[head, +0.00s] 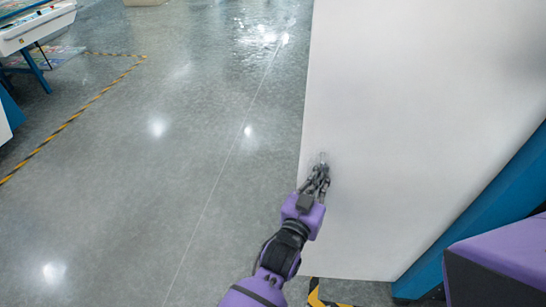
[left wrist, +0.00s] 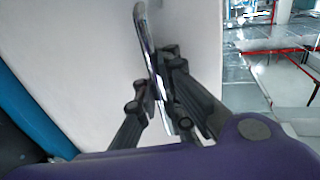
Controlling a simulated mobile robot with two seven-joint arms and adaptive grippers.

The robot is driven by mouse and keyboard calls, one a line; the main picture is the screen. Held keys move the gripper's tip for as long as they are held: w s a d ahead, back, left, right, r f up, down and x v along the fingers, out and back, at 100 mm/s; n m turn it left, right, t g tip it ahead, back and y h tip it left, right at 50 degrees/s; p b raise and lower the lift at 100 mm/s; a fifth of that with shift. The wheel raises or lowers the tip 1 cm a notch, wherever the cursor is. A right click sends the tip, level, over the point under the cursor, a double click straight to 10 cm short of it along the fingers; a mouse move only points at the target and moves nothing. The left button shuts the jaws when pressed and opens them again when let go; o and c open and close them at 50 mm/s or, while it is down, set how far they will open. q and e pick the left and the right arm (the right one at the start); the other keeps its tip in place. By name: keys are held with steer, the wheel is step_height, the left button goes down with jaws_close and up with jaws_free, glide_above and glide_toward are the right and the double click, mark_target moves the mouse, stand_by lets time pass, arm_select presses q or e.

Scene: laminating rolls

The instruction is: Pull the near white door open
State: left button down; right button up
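The white door (head: 415,140) fills the right half of the head view, its free edge at the left and a blue frame along its lower right. My left gripper (head: 320,170) is at the door's face near that free edge. The left wrist view shows the door's pale face (left wrist: 85,60) and a shiny metal handle (left wrist: 150,55) standing out from it. The handle passes between the dark fingers of my left gripper (left wrist: 158,95), which look closed on it. The fingers hide part of the handle. My right gripper is in neither view.
The blue frame (head: 485,215) stands right of the door. Open, shiny grey floor (head: 150,180) lies to the left, with a yellow-black floor stripe (head: 75,117). A white and blue machine (head: 35,28) stands at the far left.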

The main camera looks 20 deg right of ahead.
arm_select(q)
steer(key=shift+a, duration=0.35)
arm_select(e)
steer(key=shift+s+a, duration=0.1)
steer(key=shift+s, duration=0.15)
arm_select(q)
steer(key=c, duration=2.5)
jaws_free()
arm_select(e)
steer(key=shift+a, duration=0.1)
arm_select(q)
steer(key=o, duration=0.4)
steer(key=shift+a, duration=0.15)
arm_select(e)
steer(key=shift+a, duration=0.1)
arm_select(q)
steer(key=v, duration=1.2)
steer(key=shift+s, duration=0.1)
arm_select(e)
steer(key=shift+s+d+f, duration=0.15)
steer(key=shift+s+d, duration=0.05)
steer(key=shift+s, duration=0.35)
